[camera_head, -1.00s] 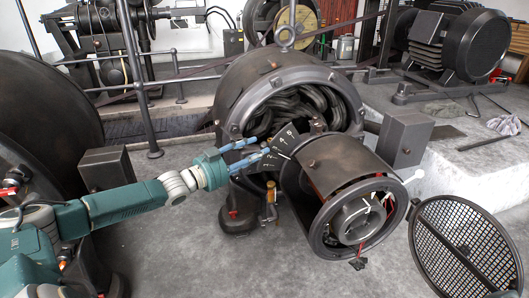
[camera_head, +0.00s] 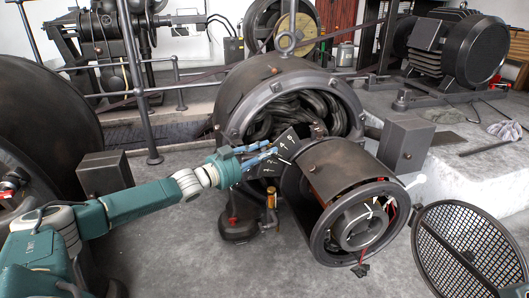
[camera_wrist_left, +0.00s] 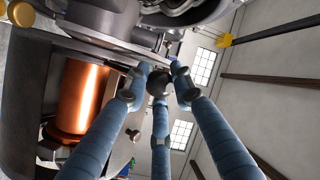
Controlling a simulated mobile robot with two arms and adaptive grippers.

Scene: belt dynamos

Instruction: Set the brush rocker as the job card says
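The opened dynamo (camera_head: 340,162) shows its brush end, with a round ring and a pale-marked centre. A dark quadrant plate (camera_head: 290,139) with white numbers and a light pointer line stands at its upper left. My left gripper (camera_head: 268,153) is at this plate, its blue fingers pointing right. In the left wrist view the three fingers (camera_wrist_left: 160,78) stand around a small dark knob (camera_wrist_left: 158,84). Whether they press on it is not clear. The copper-coloured cylinder (camera_wrist_left: 80,98) lies left of the fingers. My right gripper is not in view. No job card can be made out.
A round mesh cover (camera_head: 468,250) stands open at the lower right. A grey box (camera_head: 403,145) is right of the dynamo, and another (camera_head: 106,173) is left of it. Railings (camera_head: 137,80) cross the back left. The floor at the front is clear.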

